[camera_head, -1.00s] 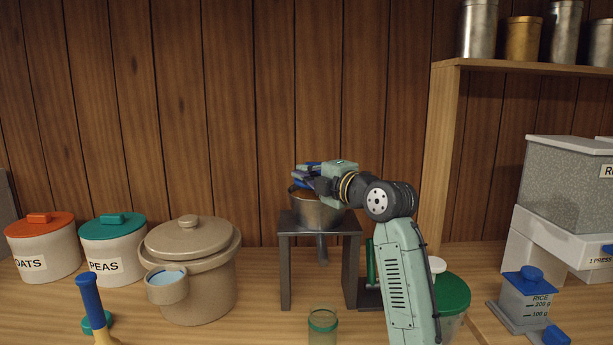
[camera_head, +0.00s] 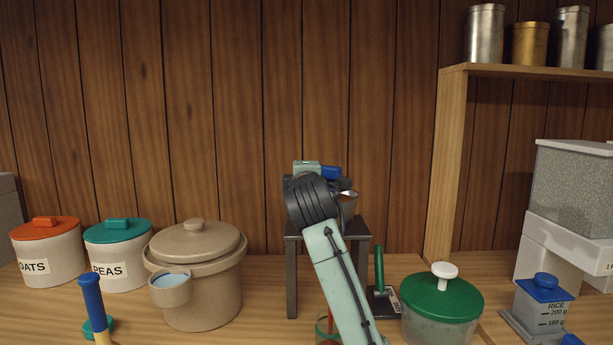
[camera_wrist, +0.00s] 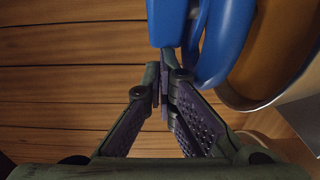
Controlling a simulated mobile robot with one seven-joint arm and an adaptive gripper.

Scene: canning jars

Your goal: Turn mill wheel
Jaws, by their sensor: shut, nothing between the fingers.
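The mill has a metal hopper (camera_head: 349,209) on a dark grey stand (camera_head: 361,229), mostly behind my arm in the head view. Its blue wheel (camera_head: 331,172) shows only as a small piece there. In the wrist view, the blue wheel (camera_wrist: 222,45) is large at the top, beside the hopper rim (camera_wrist: 243,102) with brown inside it. My gripper (camera_wrist: 164,72) is shut and empty. Its fingertips are right at the wheel's lower left part; I cannot tell whether they touch it. In the head view my wrist hides the fingertips.
A glass jar (camera_head: 321,327) with something red stands below the mill, partly behind my arm. A green-lidded tub (camera_head: 441,297) and a green-handled tool (camera_head: 379,267) stand right. A large tan crock (camera_head: 213,295) and canisters stand left. A shelf (camera_head: 530,70) is upper right.

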